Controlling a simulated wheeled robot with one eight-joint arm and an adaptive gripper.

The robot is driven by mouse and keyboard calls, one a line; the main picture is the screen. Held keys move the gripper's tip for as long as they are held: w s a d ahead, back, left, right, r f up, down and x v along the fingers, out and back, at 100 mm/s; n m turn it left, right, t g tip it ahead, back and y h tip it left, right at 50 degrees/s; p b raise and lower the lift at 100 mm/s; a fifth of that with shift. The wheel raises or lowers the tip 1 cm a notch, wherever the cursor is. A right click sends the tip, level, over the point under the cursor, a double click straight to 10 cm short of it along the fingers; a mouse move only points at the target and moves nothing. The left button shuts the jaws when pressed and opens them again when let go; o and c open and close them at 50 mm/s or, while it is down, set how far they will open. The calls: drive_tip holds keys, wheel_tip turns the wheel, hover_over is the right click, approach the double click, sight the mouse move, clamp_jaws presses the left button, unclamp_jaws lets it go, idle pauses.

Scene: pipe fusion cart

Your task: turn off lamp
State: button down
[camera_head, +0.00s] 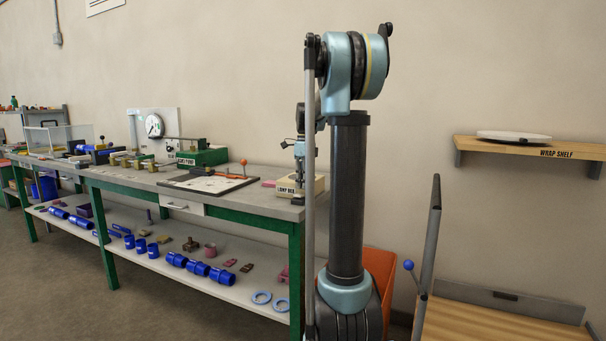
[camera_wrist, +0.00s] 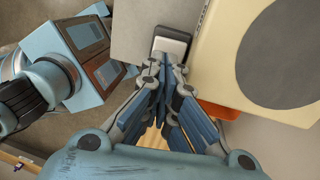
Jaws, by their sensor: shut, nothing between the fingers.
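A cream lamp box (camera_head: 314,187) with a dark printed label stands at the right end of the workbench. In the wrist view I take the cream body (camera_wrist: 220,72) with a large grey disc, at the upper right, to be the same box. The disc shows no visible glow. A pale rocker switch (camera_wrist: 171,46) in a dark frame sits left of the cream body on a grey surface. My gripper (camera_wrist: 166,62) is shut and empty, with its tips at the switch's lower edge. I cannot tell whether they touch it. In the head view my arm partly hides the box.
The green-framed workbench (camera_head: 255,200) carries a board (camera_head: 208,183), a green block (camera_head: 203,157) and a dial gauge (camera_head: 154,125). Its lower shelf holds blue pipe pieces. An orange bin (camera_head: 380,268) stands behind my arm. A wall shelf (camera_head: 530,148) is at the right.

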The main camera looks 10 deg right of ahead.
drive_tip(key=shift+s+a+f, duration=0.1)
drive_tip(key=shift+f, duration=0.85)
drive_tip(key=shift+s+a+f+t+h, duration=0.25)
drive_tip(key=shift+f+t+h, duration=0.1)
drive_tip(key=shift+t, duration=0.15)
drive_tip(key=shift+d, duration=0.1)
drive_tip(key=shift+w+d, duration=0.1)
drive_tip(key=shift+w, duration=0.05)
drive_tip(key=shift+w+d, duration=0.45)
drive_tip(key=shift+w, duration=0.05)
drive_tip(key=shift+r, duration=0.1)
